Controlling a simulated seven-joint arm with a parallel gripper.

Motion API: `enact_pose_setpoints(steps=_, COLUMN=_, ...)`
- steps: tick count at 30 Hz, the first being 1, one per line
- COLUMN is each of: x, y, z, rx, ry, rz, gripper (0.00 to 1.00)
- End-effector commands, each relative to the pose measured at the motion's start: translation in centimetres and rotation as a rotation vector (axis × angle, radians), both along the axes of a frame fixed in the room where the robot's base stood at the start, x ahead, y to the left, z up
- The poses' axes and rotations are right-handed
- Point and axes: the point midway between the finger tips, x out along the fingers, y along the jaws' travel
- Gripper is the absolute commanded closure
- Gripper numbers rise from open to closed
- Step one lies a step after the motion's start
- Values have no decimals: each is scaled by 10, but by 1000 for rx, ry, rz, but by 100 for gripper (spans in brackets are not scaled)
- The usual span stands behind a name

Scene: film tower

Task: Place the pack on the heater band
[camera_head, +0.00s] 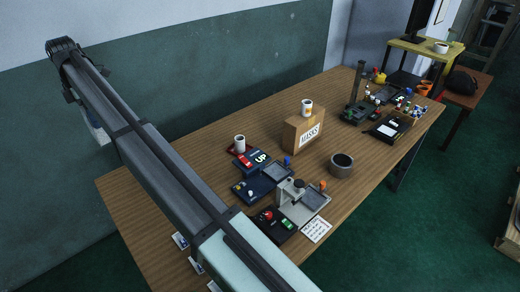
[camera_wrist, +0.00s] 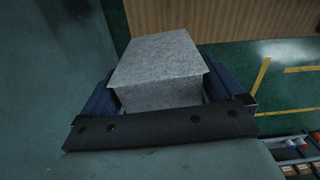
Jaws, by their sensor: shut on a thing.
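My gripper (camera_wrist: 160,84) is shut on a grey speckled box-shaped pack (camera_wrist: 158,55), with one dark blue finger on each side of it. The pack is held in the air, and a wooden surface and green floor show beyond it. In the head view my arm crosses the left side, and I cannot make out the gripper or the pack clearly there. A short, dark grey, ring-shaped thing with an open top (camera_head: 342,166) stands on the table, right of the middle; it may be the heater band, but I cannot tell for sure.
On the wooden table (camera_head: 130,195) stand a brown MASKS box (camera_head: 303,130) with a cup (camera_head: 307,108) on top, a white cup (camera_head: 240,142), a grey stand device (camera_head: 300,202) and a dark post device (camera_head: 357,105). Several small items crowd the far right end. The left end looks clear.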

Motion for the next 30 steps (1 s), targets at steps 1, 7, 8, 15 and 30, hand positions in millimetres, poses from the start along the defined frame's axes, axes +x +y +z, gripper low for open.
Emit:
enact_pose_setpoints(steps=1, x=8, y=-13, z=-3, rx=-3, ry=0, rz=-22, gripper=48)
enact_pose_setpoints(steps=7, x=35, y=-51, z=-2, rx=-2, ry=-1, rz=-98, gripper=48)
enact_pose_setpoints(steps=8, x=40, y=-60, z=-2, rx=-2, ry=-1, rz=-114, gripper=48)
enact_pose_setpoints(steps=15, x=87, y=-142, z=-1, rx=-2, ry=0, rz=-271, gripper=48)
enact_pose_setpoints(steps=30, x=160, y=-344, z=1, rx=-1, ry=0, rz=-648, gripper=48)
